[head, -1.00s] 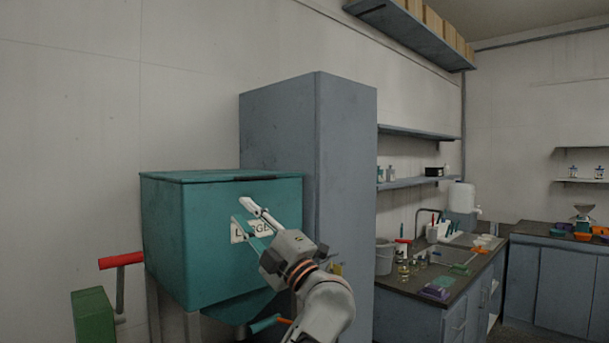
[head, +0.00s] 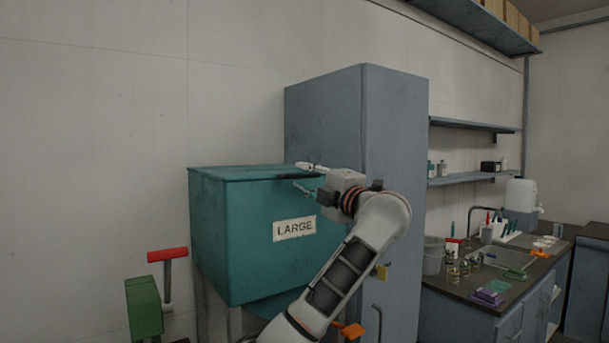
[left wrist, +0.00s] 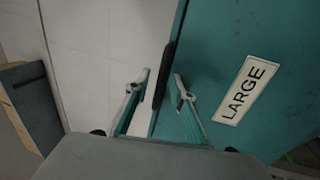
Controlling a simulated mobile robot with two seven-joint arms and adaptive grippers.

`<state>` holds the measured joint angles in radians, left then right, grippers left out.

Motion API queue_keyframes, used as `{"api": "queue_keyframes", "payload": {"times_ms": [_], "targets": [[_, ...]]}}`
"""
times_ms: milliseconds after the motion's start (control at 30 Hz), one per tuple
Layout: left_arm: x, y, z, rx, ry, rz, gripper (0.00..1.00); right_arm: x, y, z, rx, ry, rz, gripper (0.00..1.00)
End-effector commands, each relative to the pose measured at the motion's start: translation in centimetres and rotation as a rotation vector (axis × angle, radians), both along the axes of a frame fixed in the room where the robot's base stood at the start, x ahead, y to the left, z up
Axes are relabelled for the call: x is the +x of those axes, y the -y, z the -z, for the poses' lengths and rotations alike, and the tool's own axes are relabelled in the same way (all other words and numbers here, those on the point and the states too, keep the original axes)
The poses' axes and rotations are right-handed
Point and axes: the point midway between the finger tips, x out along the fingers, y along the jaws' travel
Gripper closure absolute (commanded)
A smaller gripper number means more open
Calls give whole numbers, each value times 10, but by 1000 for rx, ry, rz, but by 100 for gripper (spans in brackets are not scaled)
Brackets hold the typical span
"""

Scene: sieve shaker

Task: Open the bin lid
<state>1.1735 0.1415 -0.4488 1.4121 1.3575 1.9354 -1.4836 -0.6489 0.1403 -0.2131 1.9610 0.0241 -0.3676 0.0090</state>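The teal bin (head: 240,240) with a LARGE label (head: 294,228) stands against the wall. Its lid (head: 235,172) lies shut on top. My left gripper (head: 300,177) is at the lid's front edge, toward the right corner. Its fingers are spread, one at the level of the lid top and one lower, before the front face. In the left wrist view the open fingers (left wrist: 160,92) lie either side of a dark strip (left wrist: 164,75) along the bin's top edge; contact cannot be told. My right gripper is out of view.
A tall grey cabinet (head: 390,200) stands close to the right of the bin. A green box (head: 143,308) and a red-handled post (head: 167,270) are at the lower left. A cluttered counter with a grey bucket (head: 433,258) is farther right. The wall above the lid is bare.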

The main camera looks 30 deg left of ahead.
Motion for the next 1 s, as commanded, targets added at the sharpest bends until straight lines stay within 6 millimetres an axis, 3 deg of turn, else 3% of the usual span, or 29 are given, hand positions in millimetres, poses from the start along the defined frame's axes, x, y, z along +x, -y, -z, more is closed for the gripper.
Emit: {"api": "queue_keyframes", "payload": {"times_ms": [333,433,733,867,1000], "targets": [[2,-5,0,0,0,1,76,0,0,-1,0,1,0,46],[2,-5,0,0,0,1,100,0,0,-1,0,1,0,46],[2,-4,-3,-7,-2,1,100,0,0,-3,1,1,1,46],[2,-4,-16,-31,-10,3,100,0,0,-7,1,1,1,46],[2,-5,-43,-87,-31,4,100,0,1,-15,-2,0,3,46]]}}
